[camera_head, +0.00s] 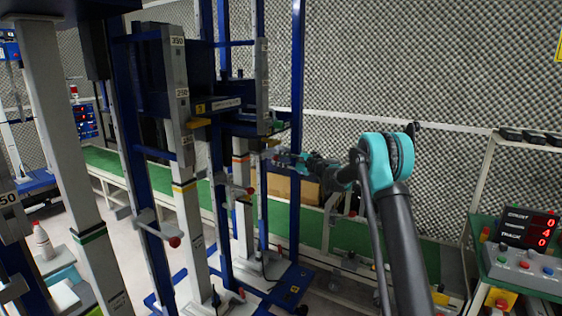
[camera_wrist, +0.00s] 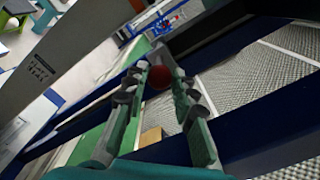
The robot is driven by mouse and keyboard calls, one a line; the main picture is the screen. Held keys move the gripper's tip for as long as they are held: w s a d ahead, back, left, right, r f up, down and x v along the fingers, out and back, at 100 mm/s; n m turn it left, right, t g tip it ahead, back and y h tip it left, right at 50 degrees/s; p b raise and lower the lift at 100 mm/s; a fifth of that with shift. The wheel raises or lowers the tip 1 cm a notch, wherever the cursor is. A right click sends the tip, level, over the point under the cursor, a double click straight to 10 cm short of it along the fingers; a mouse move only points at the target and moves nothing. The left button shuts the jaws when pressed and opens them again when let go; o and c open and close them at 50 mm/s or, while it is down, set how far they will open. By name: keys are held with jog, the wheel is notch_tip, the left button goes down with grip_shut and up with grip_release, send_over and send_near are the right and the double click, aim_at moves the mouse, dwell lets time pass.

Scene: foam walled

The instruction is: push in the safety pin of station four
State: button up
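A red ball knob (camera_wrist: 160,77) shows in the wrist view, between the tips of my gripper's fingers. My gripper (camera_wrist: 161,70) has its two fingers apart on either side of the knob; whether they touch it is unclear. In the head view my gripper (camera_head: 284,157) reaches left to the blue-and-grey station frame (camera_head: 262,90), level with its upper part. The pin's shaft behind the knob is hidden. Other red-ended handles show lower on the frames, one at the left (camera_head: 174,242) and one further right (camera_head: 250,190).
A control panel (camera_head: 525,240) with red digits reading 0, 4, 0 stands at the right. Blue uprights (camera_head: 297,70) and a green conveyor belt (camera_head: 330,230) lie close around my arm. A foam wall (camera_head: 400,60) closes the back. A white bottle (camera_head: 42,240) stands at the left.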

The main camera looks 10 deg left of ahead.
jog(key=shift+o, duration=0.2)
jog(key=v, duration=1.2)
jog(key=s+d+f+n+h, duration=0.4)
jog(key=s+d, duration=0.5)
jog(key=s, duration=0.8)
jog(key=s+d+f+n+g+h, duration=0.1)
jog(key=s+d+f+n+h, duration=0.3)
jog(key=s, duration=1.3)
jog(key=s+d+f+n+g+h, duration=0.1)
jog(key=s+d+f+n+h, duration=0.4)
jog(key=s, duration=1.2)
jog(key=d+f+h, duration=0.4)
jog(key=d+f, duration=0.3)
jog(key=d, duration=0.2)
jog(key=shift+d+f, duration=0.15)
jog(key=shift+d, duration=0.25)
